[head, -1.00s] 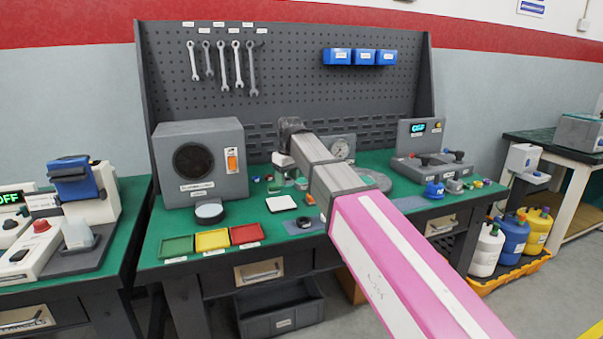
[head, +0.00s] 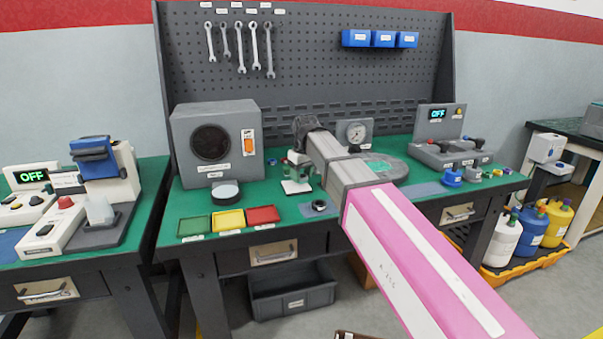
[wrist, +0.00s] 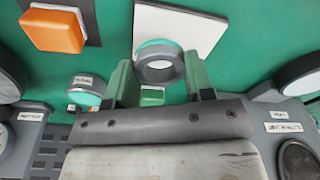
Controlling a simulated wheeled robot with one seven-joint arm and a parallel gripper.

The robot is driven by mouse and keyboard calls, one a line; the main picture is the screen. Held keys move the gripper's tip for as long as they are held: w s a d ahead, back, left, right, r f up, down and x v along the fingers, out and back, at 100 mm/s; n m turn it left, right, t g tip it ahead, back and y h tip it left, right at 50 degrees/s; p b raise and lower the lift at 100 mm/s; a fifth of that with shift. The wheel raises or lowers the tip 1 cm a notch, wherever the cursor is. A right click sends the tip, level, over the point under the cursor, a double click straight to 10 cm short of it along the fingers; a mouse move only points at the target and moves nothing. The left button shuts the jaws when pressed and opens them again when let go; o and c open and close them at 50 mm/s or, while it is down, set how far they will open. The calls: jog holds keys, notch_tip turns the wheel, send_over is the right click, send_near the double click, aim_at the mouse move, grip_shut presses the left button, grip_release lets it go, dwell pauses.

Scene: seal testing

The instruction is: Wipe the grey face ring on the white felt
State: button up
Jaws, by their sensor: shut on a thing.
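The grey face ring (wrist: 153,70) is between the green fingers of my gripper (wrist: 158,82) in the wrist view. A teal disc or rim shows just behind it. My gripper is shut on the ring. The white felt (wrist: 205,32) is a square pad on the green bench top, and the ring overlaps its edge in this view. In the head view my gripper (head: 299,170) is over the felt (head: 296,188). I cannot tell whether the ring touches the felt. The ring is too small to make out in the head view.
Green, yellow (head: 231,219) and red trays line the bench's front edge. A grey speaker-like box (head: 214,143) stands left of my gripper, with a white-topped round piece (head: 226,190) before it. An orange block (wrist: 52,32) and a dial gauge (head: 356,132) are nearby.

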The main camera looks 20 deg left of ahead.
jog(key=shift+f, duration=0.25)
jog(key=shift+f, duration=0.7)
jog(key=o, duration=0.9)
jog(key=shift+r, duration=0.1)
